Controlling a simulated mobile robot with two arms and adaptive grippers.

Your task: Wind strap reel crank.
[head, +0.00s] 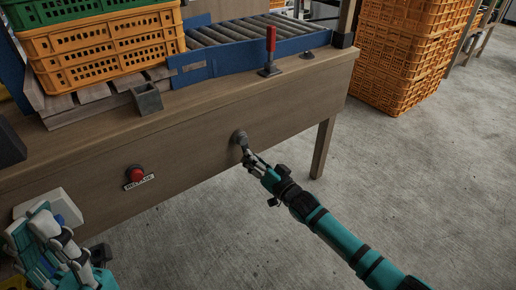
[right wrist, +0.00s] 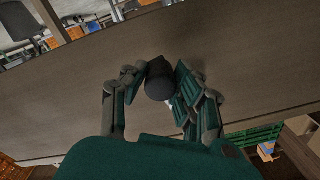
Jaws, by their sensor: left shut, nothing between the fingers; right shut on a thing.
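The strap reel crank (head: 239,136) shows as a small grey round part on the front face of the wooden bench, right of the red button. My right gripper (head: 250,156) reaches it from the lower right and is shut on the crank's knob. In the right wrist view the dark round knob (right wrist: 159,84) sits between the fingers (right wrist: 160,88), against the brown bench panel. The fingers hide part of the crank, so its arm is hard to make out. My left gripper (head: 52,236) is shut and empty at the lower left, in front of the bench.
A red button (head: 136,174) with a label is on the bench front. A red-handled lever (head: 270,48), a small grey box (head: 147,98), a roller conveyor (head: 235,31) and orange crates (head: 105,48) are on top. More orange crates (head: 405,55) stand behind. Floor at right is clear.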

